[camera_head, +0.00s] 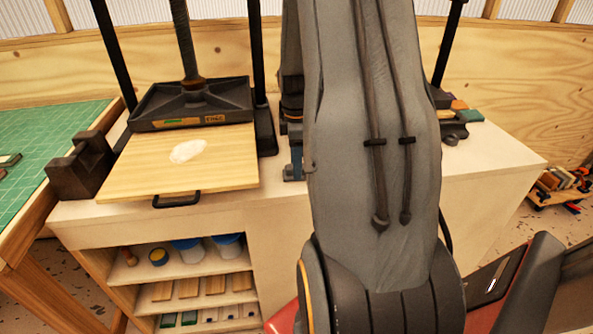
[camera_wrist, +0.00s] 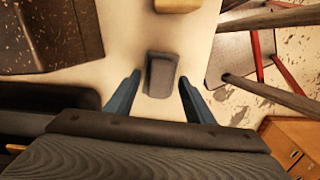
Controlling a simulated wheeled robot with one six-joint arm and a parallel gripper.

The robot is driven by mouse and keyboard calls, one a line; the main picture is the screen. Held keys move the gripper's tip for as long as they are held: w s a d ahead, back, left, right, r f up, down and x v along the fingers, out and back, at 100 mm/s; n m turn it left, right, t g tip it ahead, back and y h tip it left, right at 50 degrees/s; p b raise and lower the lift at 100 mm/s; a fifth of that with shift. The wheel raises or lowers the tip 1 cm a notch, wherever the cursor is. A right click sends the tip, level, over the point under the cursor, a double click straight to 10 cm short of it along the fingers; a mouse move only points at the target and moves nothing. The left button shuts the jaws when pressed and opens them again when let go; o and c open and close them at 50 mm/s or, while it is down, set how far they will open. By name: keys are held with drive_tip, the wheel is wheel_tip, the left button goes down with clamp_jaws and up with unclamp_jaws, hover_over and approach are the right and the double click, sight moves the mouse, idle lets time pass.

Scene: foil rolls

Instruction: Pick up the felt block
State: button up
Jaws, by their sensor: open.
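The felt block appears to be the dark grey block (camera_wrist: 161,75) with rounded corners, lying on a pale surface in the wrist view. My gripper (camera_wrist: 159,80) is open, with one blue finger on each side of the block in that view. Gaps show between the block and both fingers, and nothing is held. I cannot tell how far above the block the fingertips are. In the head view my arm covers the middle of the bench, and I cannot make out the block there.
A press (camera_head: 193,102) with a wooden board (camera_head: 225,172) stands left on the pale bench (camera_head: 490,152). A green cutting mat (camera_head: 40,150) is further left. In the wrist view a wooden piece (camera_wrist: 178,5) lies beyond the block, and a dark brown object (camera_wrist: 50,35) is left.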

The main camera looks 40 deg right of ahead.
drive_tip(key=c, duration=1.1)
wheel_tip(320, 180, up, 10)
drive_tip(key=shift+b, duration=1.2)
drive_tip(key=o, duration=0.4)
drive_tip(key=shift+c, duration=1.6)
